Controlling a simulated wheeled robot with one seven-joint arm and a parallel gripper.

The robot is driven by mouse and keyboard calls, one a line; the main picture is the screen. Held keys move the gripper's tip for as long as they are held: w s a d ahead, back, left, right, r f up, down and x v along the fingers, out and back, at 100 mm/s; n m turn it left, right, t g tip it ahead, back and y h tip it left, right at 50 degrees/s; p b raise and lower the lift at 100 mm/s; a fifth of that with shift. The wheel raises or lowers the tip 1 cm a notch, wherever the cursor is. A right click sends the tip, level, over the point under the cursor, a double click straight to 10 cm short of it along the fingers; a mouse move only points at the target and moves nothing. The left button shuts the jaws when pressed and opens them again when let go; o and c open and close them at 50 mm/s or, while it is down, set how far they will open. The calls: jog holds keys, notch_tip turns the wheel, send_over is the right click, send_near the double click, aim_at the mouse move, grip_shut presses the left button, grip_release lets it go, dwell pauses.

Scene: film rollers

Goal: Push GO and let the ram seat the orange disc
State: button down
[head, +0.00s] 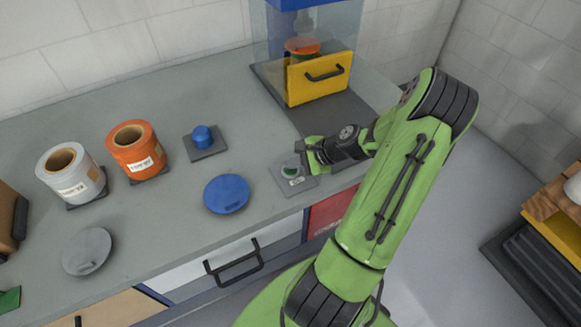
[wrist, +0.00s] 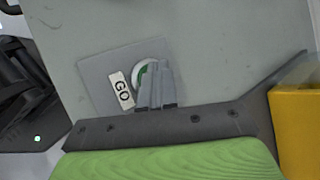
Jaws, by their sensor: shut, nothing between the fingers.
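The GO button (wrist: 146,74) is green with a pale ring, on a grey plate (wrist: 98,68) with a white GO label (wrist: 121,91). The plate also shows in the head view (head: 303,185) near the counter's front edge. My gripper (wrist: 157,82) is shut and empty, its fingertips over the button and hiding part of it. I cannot tell whether they touch it. An orange disc (head: 302,45) shows behind the yellow door (head: 319,84) inside the clear-walled press; the door hides what is below.
On the counter stand a white roller (head: 75,182), an orange roller (head: 140,160) and a blue knob on a grey base (head: 203,138). A blue disc (head: 226,194) and a grey disc (head: 87,252) lie near the front. Drawers with black handles (head: 233,262) are below.

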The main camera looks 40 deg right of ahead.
aim_at(294, 170)
jog(key=shift+r, duration=0.1)
jog(key=shift+r+p, duration=0.8)
jog(key=shift+p, duration=0.15)
notch_tip(294, 170, up, 5)
jog(key=p, duration=0.5)
